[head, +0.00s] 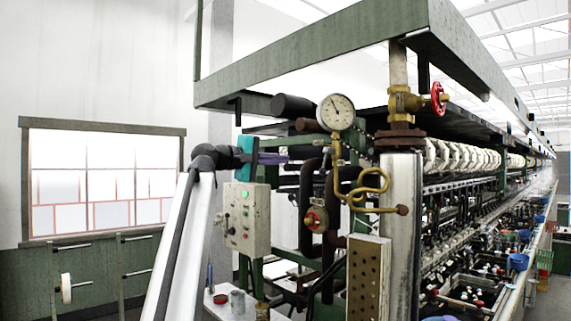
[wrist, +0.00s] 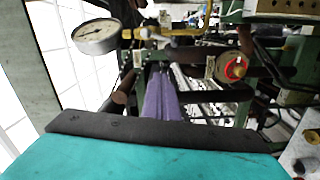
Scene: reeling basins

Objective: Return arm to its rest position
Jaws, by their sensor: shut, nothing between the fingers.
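My gripper (head: 284,158) shows in the head view at the end of my raised arm, with a teal body and purple fingers pointing right. It is in the air above and just right of the grey control box, left of the pressure gauge. Its purple fingers lie together and are empty; they also show in the wrist view (wrist: 160,78), beyond the teal body. I cannot tell how far the fingertips are from the dark pipes behind them.
The control box (head: 246,219) stands below my gripper. A pressure gauge (head: 336,112), a red valve wheel (head: 316,219) and dark pipes lie to the right. A green beam (head: 320,45) overhangs. The reeling machine with basins runs back right. Open room lies left, before the window (head: 100,180).

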